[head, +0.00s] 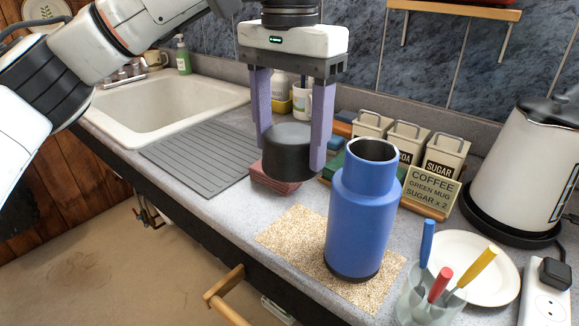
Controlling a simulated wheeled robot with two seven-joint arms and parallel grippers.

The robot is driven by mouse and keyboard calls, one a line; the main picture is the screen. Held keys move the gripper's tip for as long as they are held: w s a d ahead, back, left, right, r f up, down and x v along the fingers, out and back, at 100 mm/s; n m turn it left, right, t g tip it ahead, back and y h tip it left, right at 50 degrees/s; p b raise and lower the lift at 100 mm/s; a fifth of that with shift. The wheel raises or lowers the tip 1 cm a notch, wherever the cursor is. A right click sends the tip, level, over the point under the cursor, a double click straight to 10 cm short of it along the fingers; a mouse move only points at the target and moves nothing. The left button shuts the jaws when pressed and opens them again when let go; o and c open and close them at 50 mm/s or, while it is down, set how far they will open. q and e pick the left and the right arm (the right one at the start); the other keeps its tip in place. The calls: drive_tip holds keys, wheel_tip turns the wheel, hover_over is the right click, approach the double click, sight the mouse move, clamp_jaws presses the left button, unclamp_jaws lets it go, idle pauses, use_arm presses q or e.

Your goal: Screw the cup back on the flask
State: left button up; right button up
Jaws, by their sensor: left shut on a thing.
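A blue flask (362,215) stands upright on a speckled cork-like mat (300,240), its dark mouth open at the top. My left gripper (290,150) points down, shut on a dark grey cup (288,158), with one purple finger on each side of it. The cup is held up in the air, to the left of the flask's mouth and apart from it in the picture. My right gripper is not in view.
A glass with coloured sticks (430,300) and a white plate (470,265) stand right of the flask. A kettle (530,170), labelled canisters (405,145) and a note card (430,187) are behind. A ribbed drainer (200,160) and sink (165,105) lie left.

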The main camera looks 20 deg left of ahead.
sight(289, 133)
use_arm(q)
drive_tip(key=shift+r+p, duration=0.5)
drive_tip(key=shift+r, duration=1.85)
drive_tip(key=w+a+f+n, duration=0.1)
drive_tip(key=a+f+n, duration=0.3)
drive_tip(key=f, duration=0.7)
drive_tip(key=shift+w+a, duration=0.2)
drive_tip(key=shift+a, duration=1)
